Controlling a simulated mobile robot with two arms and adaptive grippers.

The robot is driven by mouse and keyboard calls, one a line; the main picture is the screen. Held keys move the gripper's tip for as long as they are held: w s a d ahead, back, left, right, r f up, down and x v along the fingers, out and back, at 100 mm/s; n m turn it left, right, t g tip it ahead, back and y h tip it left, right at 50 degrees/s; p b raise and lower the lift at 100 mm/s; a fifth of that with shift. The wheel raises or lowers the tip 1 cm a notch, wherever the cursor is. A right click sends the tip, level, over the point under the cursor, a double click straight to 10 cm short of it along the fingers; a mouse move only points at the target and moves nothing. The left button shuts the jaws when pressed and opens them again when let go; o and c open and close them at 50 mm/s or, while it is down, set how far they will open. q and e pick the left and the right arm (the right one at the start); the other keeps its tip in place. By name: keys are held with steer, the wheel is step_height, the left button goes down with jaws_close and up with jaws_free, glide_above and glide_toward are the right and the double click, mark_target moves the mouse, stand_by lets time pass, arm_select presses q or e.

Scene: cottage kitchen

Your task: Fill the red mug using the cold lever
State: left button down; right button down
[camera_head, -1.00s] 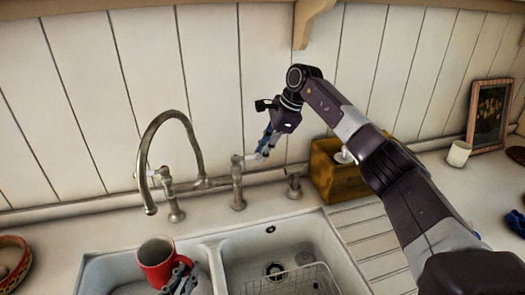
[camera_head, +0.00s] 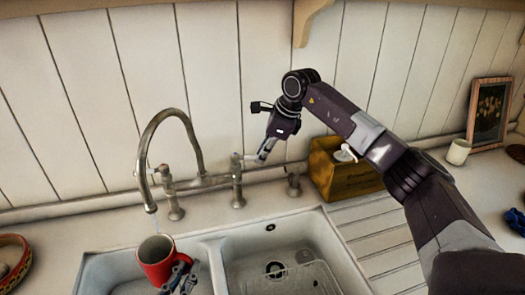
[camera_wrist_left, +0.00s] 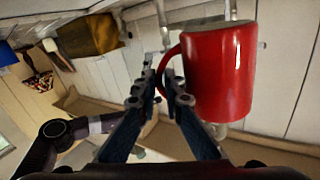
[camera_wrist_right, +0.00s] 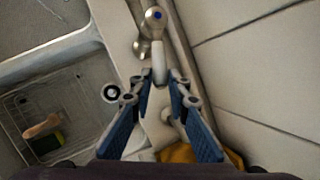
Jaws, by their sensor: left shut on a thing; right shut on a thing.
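The red mug (camera_head: 153,266) is upright under the tap spout (camera_head: 150,207), over the left basin. A thin stream of water (camera_head: 155,222) falls from the spout towards its opening; the water level inside is not clear. My left gripper (camera_head: 182,272) is shut on the mug's handle (camera_wrist_left: 172,62), with the mug beside its fingers in the left wrist view. My right gripper (camera_head: 263,154) is shut on the cold lever (camera_head: 247,157) of the tap. In the right wrist view the lever (camera_wrist_right: 159,65) lies between the fingertips, with a blue-marked cap (camera_wrist_right: 153,14) beyond it.
The right basin (camera_head: 240,262) holds a wire rack (camera_head: 305,282). A wooden box (camera_head: 335,180) with a white pump stands behind the ribbed drainer. A white cup (camera_head: 458,152) and a picture frame (camera_head: 487,115) stand far right. A bowl (camera_head: 12,262) is at the far left.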

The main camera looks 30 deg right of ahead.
steer(key=s+a+m+h, duration=0.3)
steer(key=a+m, duration=0.3)
steer(key=m, duration=0.4)
steer(key=shift+s+r+h, duration=0.15)
steer(key=shift+s+h, duration=0.15)
steer(key=shift+h, duration=0.3)
steer(key=c, duration=1.8)
jaws_free()
steer(key=shift+d, duration=0.1)
steer(key=v, duration=1.2)
steer(key=shift+s, duration=0.1)
